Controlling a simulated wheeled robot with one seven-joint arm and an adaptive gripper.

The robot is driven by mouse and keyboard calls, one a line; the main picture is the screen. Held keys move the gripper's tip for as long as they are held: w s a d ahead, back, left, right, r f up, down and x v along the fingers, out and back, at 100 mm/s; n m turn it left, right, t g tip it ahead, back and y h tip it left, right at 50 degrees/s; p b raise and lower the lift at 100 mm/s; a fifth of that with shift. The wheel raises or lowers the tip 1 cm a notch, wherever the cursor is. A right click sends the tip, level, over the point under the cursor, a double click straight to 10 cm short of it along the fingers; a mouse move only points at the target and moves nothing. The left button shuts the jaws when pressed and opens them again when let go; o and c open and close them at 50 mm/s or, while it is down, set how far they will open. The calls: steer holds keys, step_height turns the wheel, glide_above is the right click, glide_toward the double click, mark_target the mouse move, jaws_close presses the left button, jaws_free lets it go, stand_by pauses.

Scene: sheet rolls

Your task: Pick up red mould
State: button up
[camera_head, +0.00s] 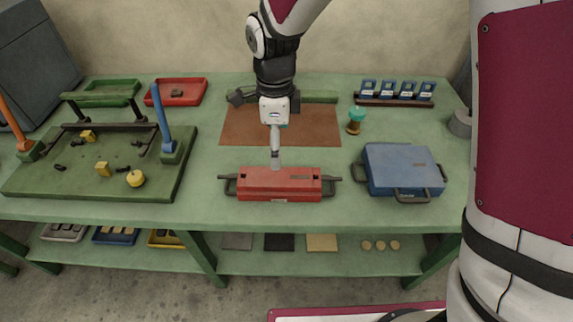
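The red mould (279,184) is a long red block with dark handles at its left and right ends. It lies on the green table (320,212) near the front edge, in the middle of the view. My gripper (275,162) points down at the far edge of the mould's top. I see it nearly edge-on, so its fingers overlap and their spacing is hidden. I cannot tell whether the tip touches the mould or is just above or behind it.
A blue mould (403,170) with handles stands to the right. A green board (110,185) with upright blue and orange levers is at the left. A brown mat (240,125) lies behind my gripper. A teal-topped object (356,115) stands at the back right.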

mark_target(279, 176)
step_height(279, 176, down, 14)
steer(key=shift+d+r, duration=0.1)
steer(key=shift+r, duration=0.1)
stand_by(0.4)
steer(key=shift+c, duration=0.6)
steer(key=c, duration=1.8)
steer(key=shift+w+r, duration=0.1)
steer(key=shift+w, duration=0.05)
steer(key=shift+c, duration=0.6)
steer(key=shift+r, duration=0.1)
